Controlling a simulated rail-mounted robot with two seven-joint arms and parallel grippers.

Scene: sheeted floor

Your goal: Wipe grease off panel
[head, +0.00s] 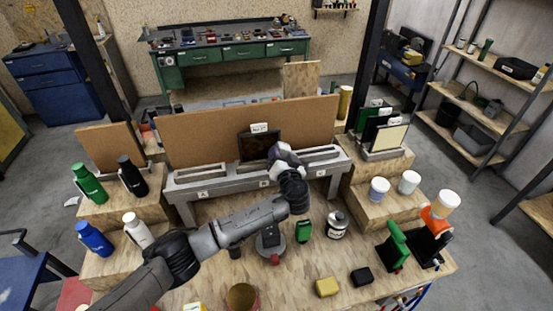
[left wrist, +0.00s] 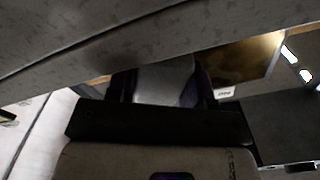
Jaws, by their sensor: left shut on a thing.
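A dark panel (head: 254,147) with a white label on top stands upright at the middle of the grey slotted rack (head: 221,187). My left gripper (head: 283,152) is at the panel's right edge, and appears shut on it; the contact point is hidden. In the left wrist view the panel shows as a glossy brown face (left wrist: 243,62) beyond a pale finger, with much of it covered. A yellow sponge (head: 327,287) and a black block (head: 361,277) lie on the front of the wooden bench. My right gripper is not in view.
More panels (head: 388,139) stand on a block at the right. Bottles (head: 89,184) stand at the left, white-lidded jars (head: 379,189) at the right. A jar (head: 337,225) and a small green item (head: 303,231) stand near my arm. A tall board (head: 205,135) backs the rack.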

